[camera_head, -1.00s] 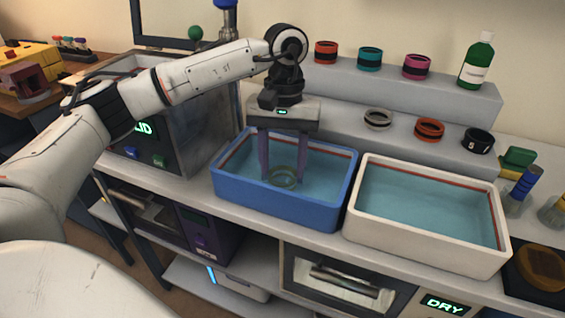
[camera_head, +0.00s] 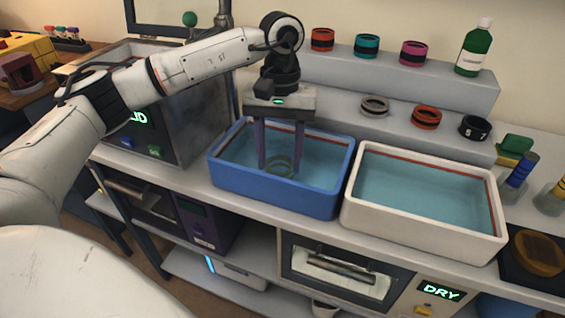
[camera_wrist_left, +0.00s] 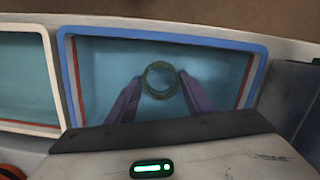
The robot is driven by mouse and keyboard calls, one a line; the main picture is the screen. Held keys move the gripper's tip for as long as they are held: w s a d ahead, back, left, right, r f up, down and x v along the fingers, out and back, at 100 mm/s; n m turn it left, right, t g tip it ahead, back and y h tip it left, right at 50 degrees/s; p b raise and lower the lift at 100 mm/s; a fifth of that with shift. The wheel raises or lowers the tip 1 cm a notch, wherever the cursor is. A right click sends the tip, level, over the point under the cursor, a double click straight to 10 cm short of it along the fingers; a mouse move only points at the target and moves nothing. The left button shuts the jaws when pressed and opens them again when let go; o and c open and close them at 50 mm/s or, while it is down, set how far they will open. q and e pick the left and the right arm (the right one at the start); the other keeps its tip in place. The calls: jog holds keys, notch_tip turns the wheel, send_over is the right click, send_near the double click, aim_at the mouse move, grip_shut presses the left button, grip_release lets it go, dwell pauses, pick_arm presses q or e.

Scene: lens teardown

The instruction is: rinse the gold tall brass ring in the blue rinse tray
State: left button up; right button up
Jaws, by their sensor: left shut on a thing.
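The blue rinse tray (camera_head: 277,198) stands on the bench, filled with water. My left gripper (camera_head: 279,168) points down into this tray, and its purple fingers reach into the water. The gripper is shut on the tall brass ring (camera_head: 279,171), which looks dull green-gold through the water. In the left wrist view the ring (camera_wrist_left: 159,64) sits between the two fingertips (camera_wrist_left: 159,86), inside the tray's blue rim (camera_wrist_left: 160,33). My right gripper is not in view.
A white tray (camera_head: 420,222) of water stands right beside the blue one. Stepped grey shelves (camera_head: 430,89) behind hold several coloured rings and a green bottle (camera_head: 474,48). A metal tank (camera_head: 180,125) stands to the left.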

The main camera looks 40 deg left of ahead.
pick_arm(q)
jog(key=shift+r, duration=0.3)
jog(key=shift+f+b, duration=0.35)
jog(key=shift+f, duration=0.25)
jog(key=shift+r, duration=0.1)
jog(key=shift+r+p, duration=0.35)
jog(key=shift+p, duration=0.05)
jog(key=shift+r, duration=0.15)
